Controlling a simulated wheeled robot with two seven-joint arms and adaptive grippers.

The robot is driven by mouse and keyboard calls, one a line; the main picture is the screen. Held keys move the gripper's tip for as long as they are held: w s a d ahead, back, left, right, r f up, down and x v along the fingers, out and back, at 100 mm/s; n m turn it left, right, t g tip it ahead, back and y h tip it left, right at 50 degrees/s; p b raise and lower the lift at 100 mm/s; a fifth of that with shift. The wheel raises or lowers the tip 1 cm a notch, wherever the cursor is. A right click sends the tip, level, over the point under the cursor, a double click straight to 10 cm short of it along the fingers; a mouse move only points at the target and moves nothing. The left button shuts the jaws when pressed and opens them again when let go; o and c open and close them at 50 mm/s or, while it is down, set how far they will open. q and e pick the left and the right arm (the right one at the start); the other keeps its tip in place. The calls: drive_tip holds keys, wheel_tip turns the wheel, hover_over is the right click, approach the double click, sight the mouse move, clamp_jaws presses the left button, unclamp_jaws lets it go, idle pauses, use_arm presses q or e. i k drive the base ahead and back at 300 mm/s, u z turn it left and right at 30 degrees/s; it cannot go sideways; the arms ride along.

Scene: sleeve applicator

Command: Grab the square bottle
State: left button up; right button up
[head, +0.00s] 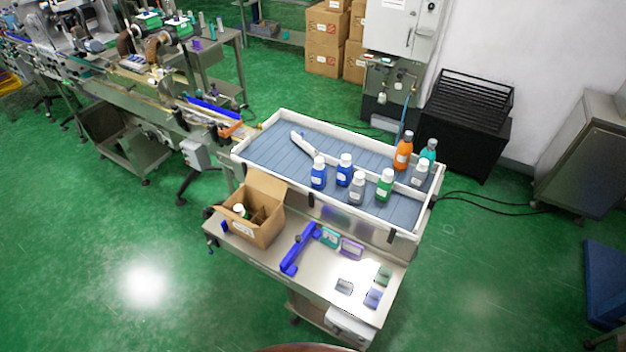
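Several white-capped bottles stand upright on the grey slatted conveyor (270,150) with a white rim. Two are blue, one at the left (318,174) and one beside it (344,171). A grey bottle (357,190) and a green bottle (385,186) stand to their right. An orange bottle (403,153), another grey bottle (419,174) and a teal bottle (429,152) are near the right end. At this size I cannot tell which bottle is square. Neither of my grippers is in view.
A steel table (322,284) in front holds an open cardboard box (254,222) with a white-capped bottle inside, a blue tool (298,248) and several small coloured pieces. A white diverter bar (303,143) lies across the conveyor.

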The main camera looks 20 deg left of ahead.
sight(385, 185)
drive_tip(key=u, duration=0.85)
drive_tip(key=i, duration=0.45)
